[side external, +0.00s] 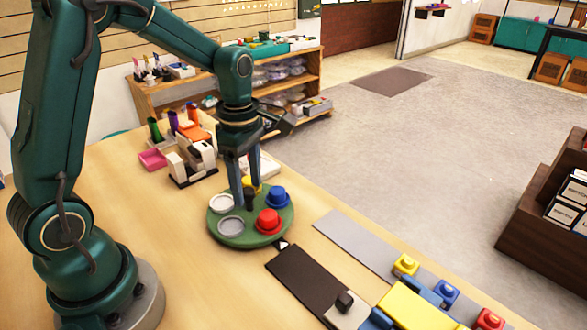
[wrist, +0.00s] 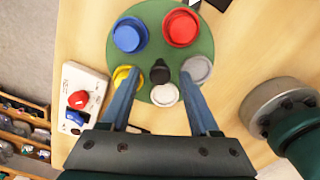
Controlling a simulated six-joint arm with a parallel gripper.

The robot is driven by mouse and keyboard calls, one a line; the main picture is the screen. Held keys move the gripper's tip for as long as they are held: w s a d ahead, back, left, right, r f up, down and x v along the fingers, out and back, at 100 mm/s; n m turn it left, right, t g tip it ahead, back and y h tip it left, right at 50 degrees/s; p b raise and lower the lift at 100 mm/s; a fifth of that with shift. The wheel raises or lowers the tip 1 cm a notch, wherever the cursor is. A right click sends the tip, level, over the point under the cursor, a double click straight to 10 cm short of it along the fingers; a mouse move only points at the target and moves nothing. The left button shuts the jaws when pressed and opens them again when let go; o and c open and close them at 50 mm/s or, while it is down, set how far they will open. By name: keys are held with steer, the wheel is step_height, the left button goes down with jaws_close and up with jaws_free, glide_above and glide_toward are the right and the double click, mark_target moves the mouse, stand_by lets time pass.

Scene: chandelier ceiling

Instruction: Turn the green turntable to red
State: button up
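The green turntable (side external: 246,240) lies on the wooden table, with a red piece (side external: 268,222), blue piece (side external: 277,198), yellow piece (wrist: 124,77), white disc (side external: 221,204) and grey disc (side external: 231,227) around its rim. A black knob (wrist: 160,72) stands at its centre. A small white triangular pointer (side external: 283,245) sits at the rim; the red piece is the nearest to it. My gripper (side external: 249,200) is above the turntable centre, pointing down. In the wrist view its two blue fingers are spread, one on each side of the knob with gaps visible. My fingers partly hide the yellow piece.
A dark strip (side external: 305,280) and a grey strip (side external: 352,244) lie right of the turntable. Several coloured blocks and a yellow plate (side external: 415,308) are at the lower right. A white device (side external: 192,160) and a pink tray (side external: 152,160) stand behind. Bare table lies left of the turntable.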

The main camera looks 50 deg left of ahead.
mark_target(248, 191)
steer(key=shift+r, duration=2.6)
